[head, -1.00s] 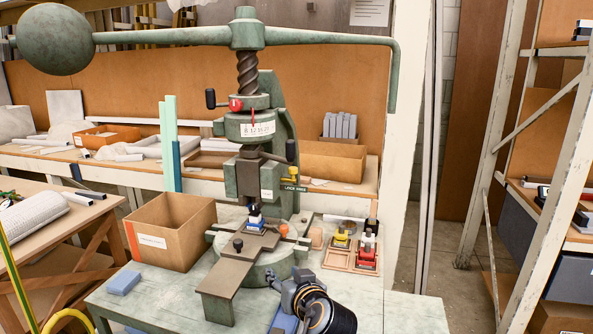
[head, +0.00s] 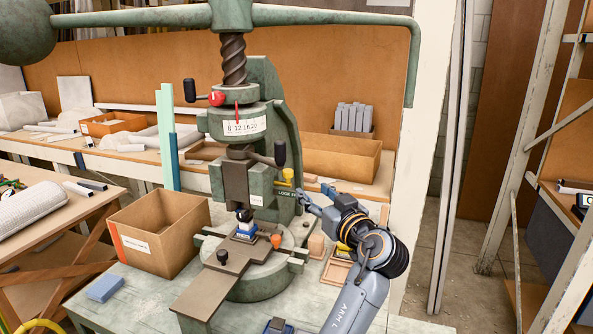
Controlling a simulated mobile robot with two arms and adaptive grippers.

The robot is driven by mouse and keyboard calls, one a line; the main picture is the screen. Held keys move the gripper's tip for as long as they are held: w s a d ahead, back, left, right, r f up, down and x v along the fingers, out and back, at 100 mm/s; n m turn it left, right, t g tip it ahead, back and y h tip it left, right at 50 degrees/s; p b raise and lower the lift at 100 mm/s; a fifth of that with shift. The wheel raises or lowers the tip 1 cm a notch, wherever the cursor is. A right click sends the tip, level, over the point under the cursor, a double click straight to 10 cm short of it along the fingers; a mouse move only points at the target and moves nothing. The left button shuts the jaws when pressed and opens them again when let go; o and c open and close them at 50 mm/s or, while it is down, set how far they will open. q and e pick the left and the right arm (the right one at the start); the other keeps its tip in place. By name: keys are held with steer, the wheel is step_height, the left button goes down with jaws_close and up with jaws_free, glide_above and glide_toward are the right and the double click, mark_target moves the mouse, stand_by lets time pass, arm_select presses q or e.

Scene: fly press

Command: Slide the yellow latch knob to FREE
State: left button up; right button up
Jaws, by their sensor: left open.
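The yellow latch knob (head: 288,174) sits on the right side of the green fly press (head: 275,110), just above a small label plate (head: 285,191). The start of the label shows and looks like LOCK; its right end is hard to read. I cannot tell exactly which end the knob is at. My left gripper (head: 313,192) is open and empty, just right of and slightly below the knob, with its fingers pointing left towards it. It appears apart from the knob. My right gripper is not in view.
A dark-handled lever (head: 279,153) is just above the knob. The press's long arm (head: 330,18) crosses overhead with a heavy ball (head: 25,35). A cardboard box (head: 160,230) stands left of the press. A tray (head: 337,270) with stamps lies partly behind my left arm.

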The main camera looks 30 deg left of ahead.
arm_select(q)
steer(key=p, duration=0.2)
glide_toward(290, 173)
steer(key=x, duration=0.2)
steer(key=p+x, duration=0.1)
steer(key=x, duration=0.5)
steer(key=shift+w+a+r, duration=0.1)
steer(key=shift+a+r, duration=0.05)
steer(key=shift+w+a, duration=0.2)
steer(key=shift+a, duration=0.1)
steer(key=shift+w+a, duration=0.2)
steer(key=shift+a, duration=0.1)
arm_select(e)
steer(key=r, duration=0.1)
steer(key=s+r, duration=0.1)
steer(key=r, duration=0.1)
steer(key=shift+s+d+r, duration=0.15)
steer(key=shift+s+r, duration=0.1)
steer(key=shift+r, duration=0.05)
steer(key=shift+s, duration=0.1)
arm_select(q)
steer(key=shift+c, duration=0.4)
jaws_close()
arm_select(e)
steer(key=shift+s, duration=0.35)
